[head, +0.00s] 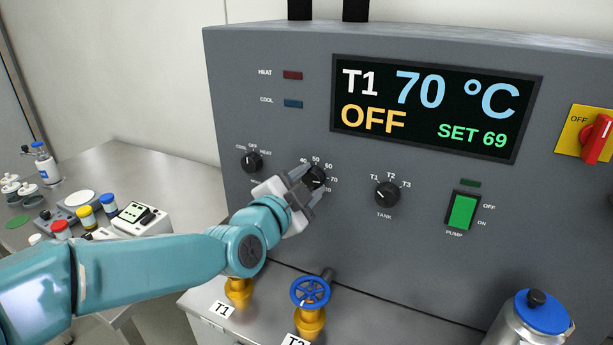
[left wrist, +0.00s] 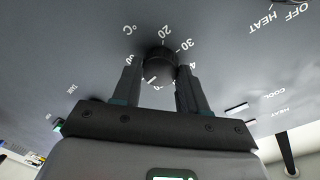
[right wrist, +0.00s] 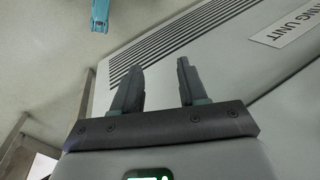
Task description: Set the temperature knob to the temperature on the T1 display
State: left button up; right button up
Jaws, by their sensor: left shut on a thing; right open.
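The temperature knob (head: 316,177) is a black dial on the grey panel, with a number scale from about 40 to 80 partly showing around it. My left gripper (head: 306,187) is shut on this knob, one finger on each side; the left wrist view shows the knob (left wrist: 160,62) between the fingers. The gripper hides part of the scale. The display (head: 430,108) reads T1, 70 °C in blue, OFF in yellow and SET 69 in green. My right gripper (right wrist: 157,88) is open and empty, in front of a pale housing with vent slots.
The mode knob (head: 252,161) is left of the temperature knob, and the tank knob (head: 387,194) is to its right. A green pump switch (head: 462,212) and a red rotary handle (head: 597,138) are farther right. A steel flask (head: 535,318) is at bottom right.

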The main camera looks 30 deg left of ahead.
pick_arm(q)
jog(key=shift+m, duration=0.6)
jog(key=o, duration=1.1)
jog(key=shift+c, duration=0.2)
jog(key=s, duration=1.6)
jog(key=shift+s+r, duration=0.15)
jog(key=shift+r, duration=0.25)
jog(key=shift+s, duration=0.1)
